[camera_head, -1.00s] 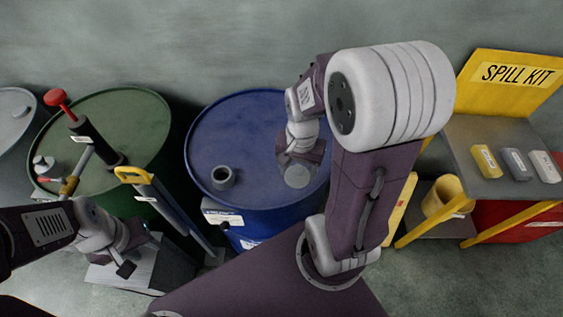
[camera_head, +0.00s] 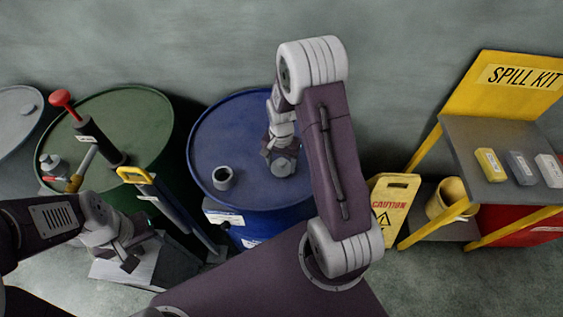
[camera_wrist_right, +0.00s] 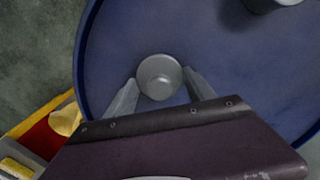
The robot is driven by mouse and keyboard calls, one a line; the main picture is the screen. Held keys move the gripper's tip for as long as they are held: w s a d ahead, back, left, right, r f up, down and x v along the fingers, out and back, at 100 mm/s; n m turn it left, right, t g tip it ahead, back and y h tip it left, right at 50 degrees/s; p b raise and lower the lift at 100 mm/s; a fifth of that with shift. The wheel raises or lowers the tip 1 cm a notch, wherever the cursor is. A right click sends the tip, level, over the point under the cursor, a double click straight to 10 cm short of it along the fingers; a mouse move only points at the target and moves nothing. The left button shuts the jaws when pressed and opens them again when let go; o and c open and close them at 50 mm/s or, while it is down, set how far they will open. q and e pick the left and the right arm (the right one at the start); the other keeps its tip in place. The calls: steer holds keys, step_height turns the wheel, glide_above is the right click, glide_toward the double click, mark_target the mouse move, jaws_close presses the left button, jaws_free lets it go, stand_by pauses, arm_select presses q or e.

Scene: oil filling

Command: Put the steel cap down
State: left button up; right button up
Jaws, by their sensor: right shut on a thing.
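The steel cap (camera_wrist_right: 159,77) is a round grey cup-like piece. It sits between the two fingertips of my right gripper (camera_wrist_right: 160,84), which is shut on it. In the head view the steel cap (camera_head: 283,166) shows below my right gripper (camera_head: 281,152), over the right part of the blue drum's top (camera_head: 243,120). I cannot tell whether it touches the drum top. My left gripper (camera_head: 138,252) is at the lower left, empty, with its fingers apart.
A dark open neck (camera_head: 223,178) stands on the blue drum, left of the cap. A green drum (camera_head: 140,125) with a red-handled pump (camera_head: 95,142) is on the left. A caution sign (camera_head: 391,207) and spill kit stand (camera_head: 462,150) are on the right. The drum top around the cap is clear.

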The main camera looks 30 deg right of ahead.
mark_target(282, 161)
steer(key=shift+s, duration=0.15)
steer(key=o, duration=1.5)
steer(key=shift+f, duration=0.15)
step_height(282, 161, up, 12)
steer(key=r, duration=0.1)
steer(key=s+a+f+n, duration=0.1)
steer(key=s+a+n, duration=0.1)
steer(key=s+n, duration=0.1)
steer(key=s+a+n, duration=0.2)
steer(key=s+n, duration=0.1)
steer(key=s, duration=0.1)
steer(key=s+a+f+n+t, duration=0.1)
steer(key=s+a+n, duration=0.1)
steer(key=s+n, duration=0.1)
steer(key=shift+s+a+f, duration=0.25)
steer(key=shift+s+f, duration=0.05)
steer(key=shift+s, duration=0.1)
